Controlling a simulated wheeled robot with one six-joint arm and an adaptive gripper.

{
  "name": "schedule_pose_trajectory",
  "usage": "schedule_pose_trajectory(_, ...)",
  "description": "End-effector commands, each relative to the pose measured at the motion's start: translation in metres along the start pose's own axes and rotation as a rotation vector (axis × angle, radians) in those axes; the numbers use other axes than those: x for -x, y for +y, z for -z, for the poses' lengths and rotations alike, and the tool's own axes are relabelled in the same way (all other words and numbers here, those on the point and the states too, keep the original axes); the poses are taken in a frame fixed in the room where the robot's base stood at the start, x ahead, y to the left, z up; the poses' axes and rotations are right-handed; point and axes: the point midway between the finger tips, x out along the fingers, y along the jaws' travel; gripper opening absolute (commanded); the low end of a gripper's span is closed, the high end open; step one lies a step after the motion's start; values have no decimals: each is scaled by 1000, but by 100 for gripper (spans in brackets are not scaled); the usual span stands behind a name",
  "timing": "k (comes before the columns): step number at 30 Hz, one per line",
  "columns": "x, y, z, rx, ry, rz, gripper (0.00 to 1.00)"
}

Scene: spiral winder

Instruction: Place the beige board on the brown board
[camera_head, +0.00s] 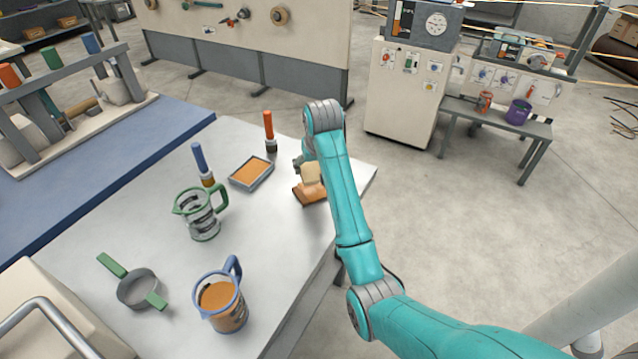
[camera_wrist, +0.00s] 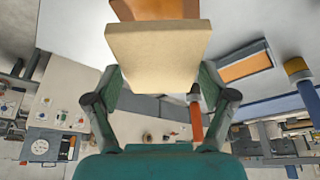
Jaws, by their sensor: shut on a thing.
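The beige board (camera_wrist: 157,55) is held in my gripper (camera_wrist: 160,78), whose fingers close on its two sides in the wrist view. In the head view the beige board (camera_head: 311,173) shows at the right edge of the table, partly hidden by my arm. The brown board (camera_head: 309,193) lies on the table just below and beside it in that view. In the wrist view the brown board (camera_wrist: 155,9) shows behind the beige board's far edge. I cannot tell whether the two boards touch. My gripper (camera_head: 305,165) is mostly hidden behind my arm in the head view.
A tray with an orange surface (camera_head: 251,173), an orange-handled tool (camera_head: 269,131) and a blue-handled tool (camera_head: 202,164) are left of the boards. A green-rimmed jug (camera_head: 202,214), a blue-handled jug (camera_head: 222,299) and a green-handled ring (camera_head: 137,288) stand nearer. The table's right edge is close.

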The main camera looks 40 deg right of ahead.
Motion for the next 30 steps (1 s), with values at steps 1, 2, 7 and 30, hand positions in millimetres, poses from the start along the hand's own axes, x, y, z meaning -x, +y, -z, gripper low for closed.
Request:
schedule_pose_trajectory(1, -10, 0, -5, 0, -2, 0, 48)
schedule_pose_trajectory(2, -14, 0, -6, -1, -2, 0, 48)
schedule_pose_trajectory(7, -31, 0, -13, -1, 0, -1, 48)
schedule_pose_trajectory(30, -70, 0, -29, -2, 1, -1, 48)
